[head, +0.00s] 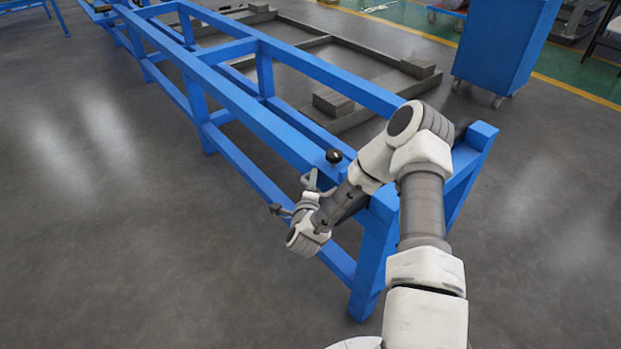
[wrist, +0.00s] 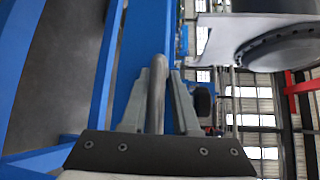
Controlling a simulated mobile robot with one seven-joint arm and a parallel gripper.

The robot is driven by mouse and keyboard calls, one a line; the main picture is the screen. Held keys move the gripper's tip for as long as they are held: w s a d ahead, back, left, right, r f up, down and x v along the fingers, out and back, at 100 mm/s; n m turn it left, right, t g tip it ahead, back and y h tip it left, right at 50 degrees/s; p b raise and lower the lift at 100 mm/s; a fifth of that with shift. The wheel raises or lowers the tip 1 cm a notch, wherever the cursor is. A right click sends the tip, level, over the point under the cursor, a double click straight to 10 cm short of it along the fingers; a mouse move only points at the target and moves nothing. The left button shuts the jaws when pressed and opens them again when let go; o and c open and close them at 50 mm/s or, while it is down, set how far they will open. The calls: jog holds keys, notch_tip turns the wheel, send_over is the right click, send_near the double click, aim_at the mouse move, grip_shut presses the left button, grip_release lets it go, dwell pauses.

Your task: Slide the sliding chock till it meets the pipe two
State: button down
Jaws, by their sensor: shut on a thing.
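My gripper (head: 310,180) is at the near end of the long blue frame, beside its front rail. In the wrist view my gripper (wrist: 158,92) has both grey fingers closed on a round grey bar (wrist: 157,78) standing between them. I cannot tell whether this bar belongs to the sliding chock. A black knob (head: 333,156) sits on top of the rail just beyond the gripper. A large grey cylinder with a dark flange (wrist: 280,42) shows at the upper right of the wrist view; I cannot tell if it is pipe two. No contact between chock and pipe can be seen.
The blue frame (head: 240,110) runs from the near right to the far left, with open gaps between rails. A grey metal floor frame (head: 345,60) lies behind it. A blue wheeled cabinet (head: 505,45) stands at the back right. The floor at the left is clear.

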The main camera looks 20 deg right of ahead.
jog(key=shift+s+a+f, duration=0.1)
jog(key=shift+s+f, duration=0.1)
jog(key=shift+f, duration=0.3)
jog(key=c, duration=0.9)
grip_release()
jog(key=shift+c, duration=0.2)
jog(key=shift+o, duration=0.6)
jog(key=shift+w, duration=0.1)
jog(key=shift+r, duration=0.1)
jog(key=shift+w+r, duration=0.1)
jog(key=shift+r, duration=0.05)
jog(key=b+v, duration=0.1)
jog(key=v, duration=1.6)
jog(key=shift+r, duration=0.15)
